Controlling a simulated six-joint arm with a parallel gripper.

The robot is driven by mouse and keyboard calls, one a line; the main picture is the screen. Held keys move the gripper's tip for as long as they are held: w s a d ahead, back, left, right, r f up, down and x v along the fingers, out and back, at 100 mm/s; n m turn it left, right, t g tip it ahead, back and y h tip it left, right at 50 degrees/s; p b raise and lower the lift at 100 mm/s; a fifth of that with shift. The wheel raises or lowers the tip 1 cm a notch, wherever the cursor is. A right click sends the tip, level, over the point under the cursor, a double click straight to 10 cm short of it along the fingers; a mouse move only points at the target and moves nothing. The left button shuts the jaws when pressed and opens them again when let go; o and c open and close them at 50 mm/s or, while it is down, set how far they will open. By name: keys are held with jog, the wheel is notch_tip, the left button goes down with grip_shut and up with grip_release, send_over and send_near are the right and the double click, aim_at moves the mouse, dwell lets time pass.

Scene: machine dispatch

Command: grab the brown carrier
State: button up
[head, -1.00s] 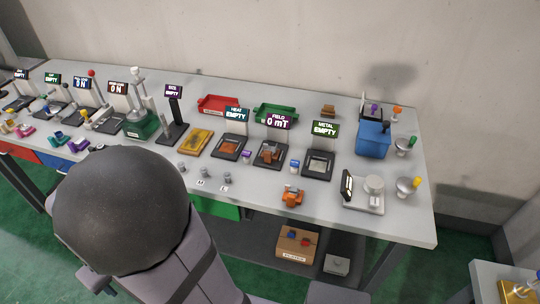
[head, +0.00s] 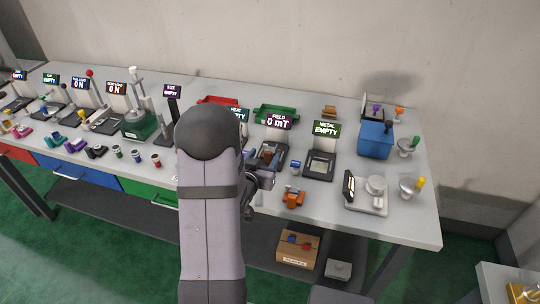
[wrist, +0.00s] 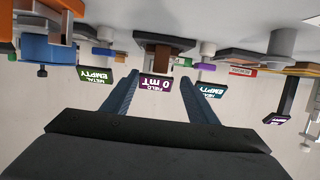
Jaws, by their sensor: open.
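A brown carrier (head: 268,153) sits on the dark pad of the FIELD station, whose sign (head: 278,122) reads 0 mT. In the upside-down wrist view, the brown carrier (wrist: 165,43) shows ahead between the fingers, with the FIELD sign (wrist: 160,82) behind it. My gripper (wrist: 157,72) is open and empty, its two blue-grey fingers pointing toward the carrier without visible contact. In the head view my gripper (head: 262,180) is low at the table front, just before the FIELD station and partly hidden by my arm.
An orange-brown piece (head: 293,198) stands right of my gripper, near the front edge. The METAL station (head: 319,165) and a small blue-and-white jar (head: 295,167) are close by on the right. Another small brown block (head: 328,112) lies at the back.

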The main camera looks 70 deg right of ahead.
aim_at(270, 148)
jog(key=shift+s, duration=0.2)
jog(key=shift+p+x, duration=1.65)
jog(key=shift+x, duration=2.05)
jog(key=shift+w, duration=0.15)
jog(key=c, duration=1.2)
jog(key=shift+o, duration=0.2)
jog(key=shift+r, duration=0.2)
notch_tip(270, 148, up, 9)
jog(key=b, duration=0.2)
jog(key=shift+r, duration=0.25)
